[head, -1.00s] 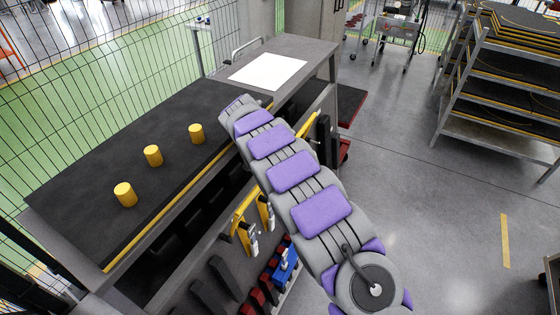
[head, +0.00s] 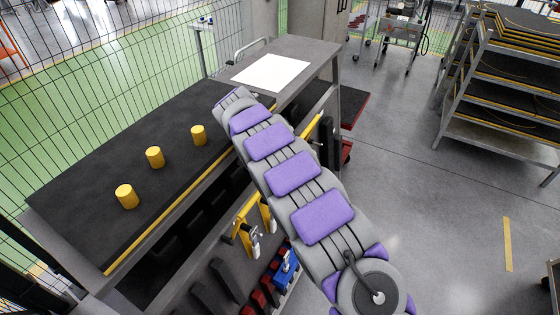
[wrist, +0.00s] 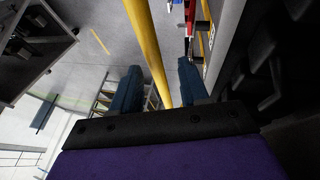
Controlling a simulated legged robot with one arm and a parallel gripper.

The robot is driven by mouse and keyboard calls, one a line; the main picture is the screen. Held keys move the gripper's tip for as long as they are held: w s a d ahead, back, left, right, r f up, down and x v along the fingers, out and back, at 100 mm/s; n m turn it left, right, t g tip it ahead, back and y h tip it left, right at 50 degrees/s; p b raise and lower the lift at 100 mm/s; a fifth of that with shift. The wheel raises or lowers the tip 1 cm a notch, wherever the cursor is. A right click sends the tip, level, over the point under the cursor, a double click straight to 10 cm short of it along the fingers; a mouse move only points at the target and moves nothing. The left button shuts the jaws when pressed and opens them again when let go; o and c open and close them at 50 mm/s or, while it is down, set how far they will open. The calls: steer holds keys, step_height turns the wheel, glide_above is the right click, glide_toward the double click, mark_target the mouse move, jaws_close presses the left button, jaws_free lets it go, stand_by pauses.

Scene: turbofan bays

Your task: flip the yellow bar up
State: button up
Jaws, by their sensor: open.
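In the wrist view the yellow bar (wrist: 146,45) runs from the top edge down between the two dark blue fingers of my gripper (wrist: 160,82). The gripper is open, with a finger on each side of the bar. The bar looks nearer the right finger; I cannot tell whether it touches. Its lower end is hidden behind the gripper's dark body. In the head view my arm hides the gripper. A short slanted yellow length (head: 312,127) shows just right of my arm, at the bench side; I cannot tell for sure that it is the same bar.
The bench's black top (head: 105,165) carries yellow cylinders (head: 154,157). A white sheet (head: 270,72) lies at its far end. Yellow-handled tools (head: 243,225) and red and blue items (head: 287,271) sit on the bench's side. Open floor (head: 420,200) lies right, before a rack (head: 505,90).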

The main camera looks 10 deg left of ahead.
steer(key=p+v, duration=0.1)
steer(key=v, duration=1.2)
steer(key=shift+a+r, duration=0.25)
steer(key=shift+a, duration=0.2)
steer(key=s+d+r+g+b, duration=0.1)
steer(key=s+d+b, duration=0.1)
steer(key=s+d, duration=0.5)
steer(key=s+d+r+g+b, duration=0.1)
steer(key=s+d, duration=0.1)
steer(key=d, duration=0.9)
steer(key=s+d+g+b, duration=0.1)
steer(key=s+d+b, duration=0.1)
steer(key=s+d, duration=0.5)
steer(key=s+d+f+n+y+b, duration=0.1)
steer(key=s+f, duration=0.3)
steer(key=s, duration=0.5)
steer(key=s+d+f+n+g+y+b, duration=0.1)
steer(key=s+f, duration=0.4)
steer(key=s, duration=0.5)
steer(key=s+d+f+n+g+y+b, duration=0.1)
steer(key=s+d+f, duration=0.3)
steer(key=s, duration=0.5)
steer(key=shift+s+d+f+y+b, duration=0.35)
steer(key=shift+d+f+y+b, duration=0.1)
steer(key=shift+y+b, duration=0.4)
